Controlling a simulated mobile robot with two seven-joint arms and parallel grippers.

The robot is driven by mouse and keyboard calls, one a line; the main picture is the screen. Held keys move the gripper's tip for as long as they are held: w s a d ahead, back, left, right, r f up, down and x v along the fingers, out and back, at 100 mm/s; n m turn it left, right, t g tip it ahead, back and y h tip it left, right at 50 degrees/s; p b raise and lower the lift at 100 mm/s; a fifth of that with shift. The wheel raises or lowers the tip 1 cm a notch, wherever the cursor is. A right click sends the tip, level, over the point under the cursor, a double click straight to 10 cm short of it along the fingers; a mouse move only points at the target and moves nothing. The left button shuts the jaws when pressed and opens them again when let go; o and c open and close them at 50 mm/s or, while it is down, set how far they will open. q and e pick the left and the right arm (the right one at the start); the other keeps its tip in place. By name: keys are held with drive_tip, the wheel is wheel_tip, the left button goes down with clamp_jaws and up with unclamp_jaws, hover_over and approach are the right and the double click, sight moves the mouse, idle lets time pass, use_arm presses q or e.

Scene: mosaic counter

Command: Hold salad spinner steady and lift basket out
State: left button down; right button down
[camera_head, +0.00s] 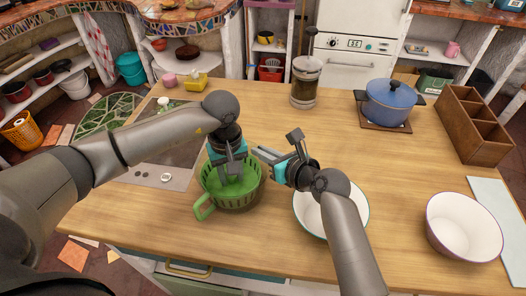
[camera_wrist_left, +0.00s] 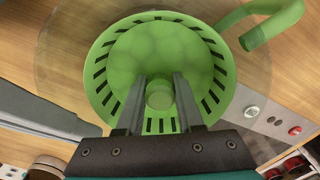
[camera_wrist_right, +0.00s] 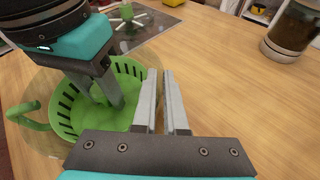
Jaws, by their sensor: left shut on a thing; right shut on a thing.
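The salad spinner stands on the wooden counter, with a green slotted basket (camera_head: 258,193) inside a clear outer bowl (camera_wrist_left: 48,62). A green handle (camera_head: 204,209) sticks out from its near left side; it also shows in the left wrist view (camera_wrist_left: 262,24). My left gripper (camera_head: 231,170) reaches down into the basket and is shut on a green knob (camera_wrist_left: 159,96) at its middle. My right gripper (camera_head: 262,154) is shut at the right side of the spinner, apparently on the clear bowl's rim, which is hard to see between the fingers (camera_wrist_right: 160,100).
A white bowl (camera_head: 357,205) stands partly under my right arm. Another white bowl (camera_head: 462,228) is at the right. The counter's middle is clear.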

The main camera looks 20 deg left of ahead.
drive_tip(key=shift+d+f, duration=0.15)
drive_tip(key=shift+f, duration=0.15)
idle(0.4)
drive_tip(key=c, duration=1)
unclamp_jaws()
drive_tip(key=shift+o, duration=0.5)
drive_tip(key=shift+r, duration=0.1)
drive_tip(key=shift+r, duration=0.1)
drive_tip(key=shift+c, duration=0.3)
drive_tip(key=c, duration=0.6)
clamp_jaws()
